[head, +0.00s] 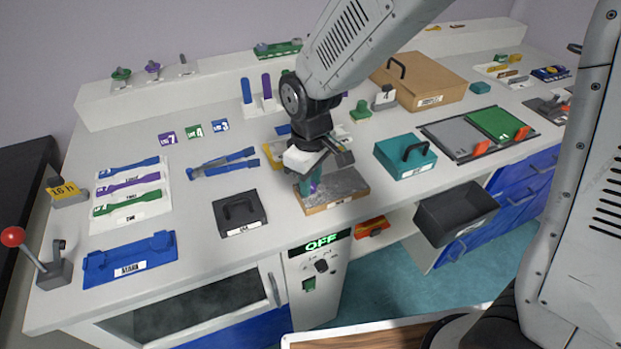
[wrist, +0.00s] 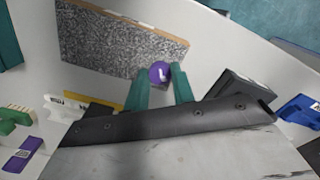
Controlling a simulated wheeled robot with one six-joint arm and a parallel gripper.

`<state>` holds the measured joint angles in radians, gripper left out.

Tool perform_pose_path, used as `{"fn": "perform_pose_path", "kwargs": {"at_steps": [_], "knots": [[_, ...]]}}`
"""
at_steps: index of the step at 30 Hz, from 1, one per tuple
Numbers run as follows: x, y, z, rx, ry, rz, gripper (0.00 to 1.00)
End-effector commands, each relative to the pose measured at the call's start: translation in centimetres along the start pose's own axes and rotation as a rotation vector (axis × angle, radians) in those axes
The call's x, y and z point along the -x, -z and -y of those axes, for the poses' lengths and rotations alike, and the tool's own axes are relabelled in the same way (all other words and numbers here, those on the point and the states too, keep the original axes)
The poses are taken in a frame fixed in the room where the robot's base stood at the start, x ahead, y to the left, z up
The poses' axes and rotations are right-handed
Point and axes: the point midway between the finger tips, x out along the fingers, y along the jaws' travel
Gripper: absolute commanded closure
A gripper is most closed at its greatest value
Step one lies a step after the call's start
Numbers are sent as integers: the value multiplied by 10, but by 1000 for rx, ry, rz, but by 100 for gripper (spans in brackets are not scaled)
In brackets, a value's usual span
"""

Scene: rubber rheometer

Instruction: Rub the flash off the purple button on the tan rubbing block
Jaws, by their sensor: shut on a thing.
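The purple button (wrist: 159,72) is a small round piece with a light mark on its face. My gripper (wrist: 163,85) is shut on it, with the button between the tips of two teal fingers. In the head view my gripper (head: 310,187) points down over the left part of the rubbing block (head: 345,188), and only a bit of purple shows there. The block has a grey speckled top and a tan edge; it also shows in the wrist view (wrist: 105,42). The button is at the block's edge in the wrist view; I cannot tell whether it touches the surface.
A black open bin (head: 455,212) is at the front right. Blue tongs (head: 222,163) lie behind left. Bare worktop lies in front of the purple tag (head: 167,138).

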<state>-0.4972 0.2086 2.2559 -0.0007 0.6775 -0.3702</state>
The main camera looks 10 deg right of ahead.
Motion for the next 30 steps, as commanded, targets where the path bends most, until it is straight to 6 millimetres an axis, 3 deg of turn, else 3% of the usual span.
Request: {"fn": "perform_pose_path", "kwargs": {"at_steps": [30], "knots": [[-10, 0, 0, 0, 0, -1, 94]]}}
